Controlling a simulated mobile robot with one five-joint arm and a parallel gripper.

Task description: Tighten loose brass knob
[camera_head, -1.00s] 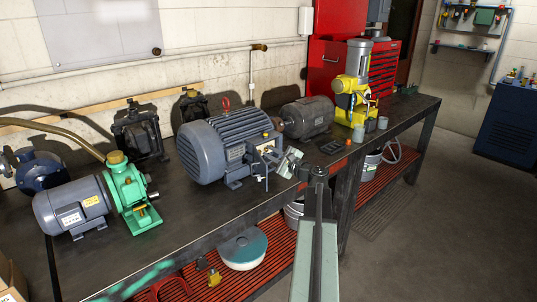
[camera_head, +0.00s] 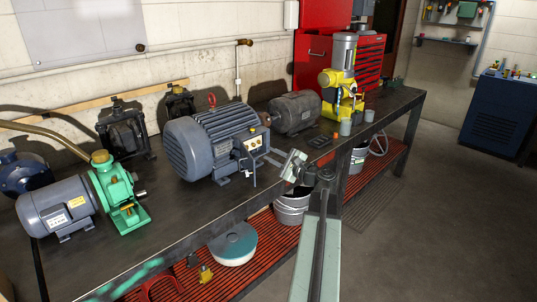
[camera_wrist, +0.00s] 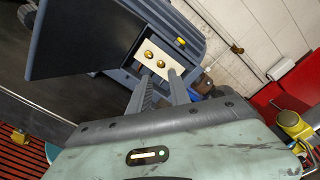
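A blue-grey finned motor (camera_head: 196,148) stands on the dark bench. Its terminal box is open on the right side, with a cream plate (camera_wrist: 146,46) inside. In the wrist view the plate carries a brass knob (camera_wrist: 149,54) and a second brass knob (camera_wrist: 160,64) close together. A smaller brass piece (camera_wrist: 181,41) sits further right. I cannot tell which knob is loose. My gripper (camera_wrist: 158,76) is open and its two fingers point at the box, apart from the knobs, with nothing between them.
A dark box cover (camera_wrist: 80,38) juts out left of the plate. On the bench (camera_head: 190,210), a green pump (camera_head: 116,190) stands left, a dark grey motor (camera_head: 295,112) behind right, and a yellow machine (camera_head: 340,88) further right. Buckets (camera_head: 291,207) stand on the red lower shelf.

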